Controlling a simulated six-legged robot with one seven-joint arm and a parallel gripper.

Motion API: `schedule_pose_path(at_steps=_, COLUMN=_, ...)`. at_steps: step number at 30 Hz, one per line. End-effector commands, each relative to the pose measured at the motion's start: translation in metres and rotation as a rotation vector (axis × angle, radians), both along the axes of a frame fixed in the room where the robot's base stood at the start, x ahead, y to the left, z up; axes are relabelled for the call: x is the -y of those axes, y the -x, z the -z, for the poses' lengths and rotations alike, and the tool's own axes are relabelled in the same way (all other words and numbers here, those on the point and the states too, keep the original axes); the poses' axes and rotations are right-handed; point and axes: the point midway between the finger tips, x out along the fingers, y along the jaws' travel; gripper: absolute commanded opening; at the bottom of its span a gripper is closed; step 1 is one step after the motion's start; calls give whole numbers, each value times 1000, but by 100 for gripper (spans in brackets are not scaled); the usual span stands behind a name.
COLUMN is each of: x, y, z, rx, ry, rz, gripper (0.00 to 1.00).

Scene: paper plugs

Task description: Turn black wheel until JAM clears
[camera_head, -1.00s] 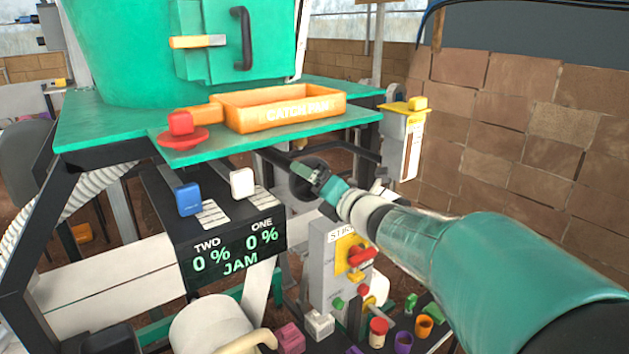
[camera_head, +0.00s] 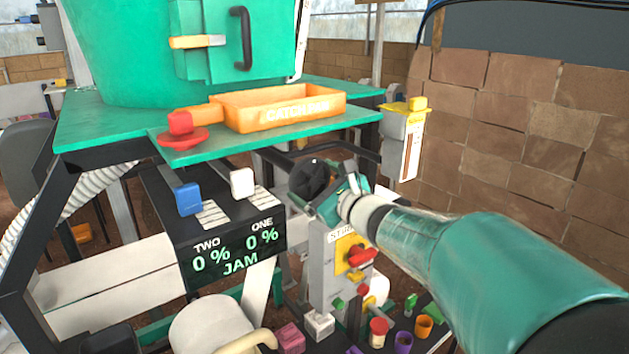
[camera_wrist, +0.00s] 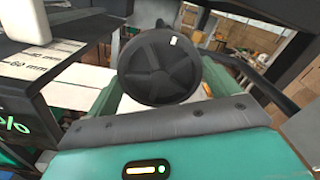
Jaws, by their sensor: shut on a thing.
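The black wheel (camera_head: 309,178) is under the green table, right of the display box. In the wrist view the black wheel (camera_wrist: 160,66) faces me, with a small white mark near its upper right rim. My gripper (camera_head: 318,198) is at the wheel, its green fingers on either side of it. In the wrist view my gripper (camera_wrist: 158,92) is shut on the wheel; the finger contact is partly hidden behind it. The black display box (camera_head: 225,235) reads TWO 0 %, ONE 0 % and JAM in green.
A grey switch box (camera_head: 328,265) with a red handle (camera_head: 361,257) stands just below my gripper. The orange catch pan (camera_head: 280,108) and a red button (camera_head: 181,125) sit on the green table above. A dark bar (camera_wrist: 262,82) runs right of the wheel.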

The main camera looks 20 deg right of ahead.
Motion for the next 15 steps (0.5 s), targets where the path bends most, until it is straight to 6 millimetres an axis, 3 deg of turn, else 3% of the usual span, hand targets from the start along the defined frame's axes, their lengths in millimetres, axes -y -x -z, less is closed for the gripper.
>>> schedule_pose_path(at_steps=15, x=0, y=0, z=0, rx=192, ry=613, rz=-1, gripper=64)
